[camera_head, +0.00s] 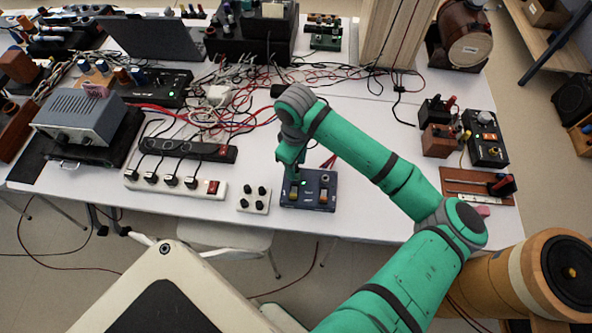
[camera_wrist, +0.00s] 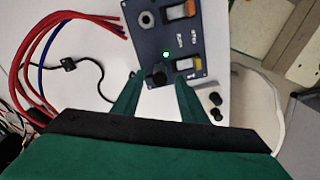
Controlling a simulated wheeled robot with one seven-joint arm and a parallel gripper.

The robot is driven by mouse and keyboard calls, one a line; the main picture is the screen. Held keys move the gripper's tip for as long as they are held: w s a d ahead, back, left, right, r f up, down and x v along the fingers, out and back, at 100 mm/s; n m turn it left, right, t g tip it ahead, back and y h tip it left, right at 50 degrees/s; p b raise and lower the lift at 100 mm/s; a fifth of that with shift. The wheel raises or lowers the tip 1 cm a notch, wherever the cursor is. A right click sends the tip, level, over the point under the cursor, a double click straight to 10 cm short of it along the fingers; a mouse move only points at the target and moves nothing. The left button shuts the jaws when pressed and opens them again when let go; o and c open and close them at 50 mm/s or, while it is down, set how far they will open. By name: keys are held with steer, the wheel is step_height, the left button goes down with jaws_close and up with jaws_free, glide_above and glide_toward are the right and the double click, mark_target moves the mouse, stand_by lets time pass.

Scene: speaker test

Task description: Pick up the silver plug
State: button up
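A dark blue switch box (camera_head: 308,203) lies on the white table, below my gripper (camera_head: 291,175). In the wrist view the box (camera_wrist: 205,45) carries a round silver plug-like piece (camera_wrist: 147,19) at its far left corner. It shows small in the head view (camera_head: 326,179). A black round knob or plug (camera_wrist: 157,76) on the box's near left corner lies between my open fingers (camera_wrist: 156,88). I cannot tell whether the fingers touch it. My gripper hides that corner in the head view.
A small white block with black knobs (camera_head: 254,199) and a white power strip (camera_head: 172,184) stand left of the box. Red cables (camera_wrist: 70,14) run beside it. The table's front edge is close; bare table (camera_head: 375,205) lies to the right.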

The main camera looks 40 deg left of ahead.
steer(key=shift+f, duration=1.25)
jaws_close()
steer(key=shift+r, duration=0.15)
steer(key=shift+r, duration=0.5)
steer(key=s+d+r, duration=0.1)
steer(key=s+r, duration=1)
steer(key=s, duration=0.3)
steer(key=shift+r, duration=0.4)
steer(key=shift+r, duration=0.15)
steer(key=shift+r, duration=1.8)
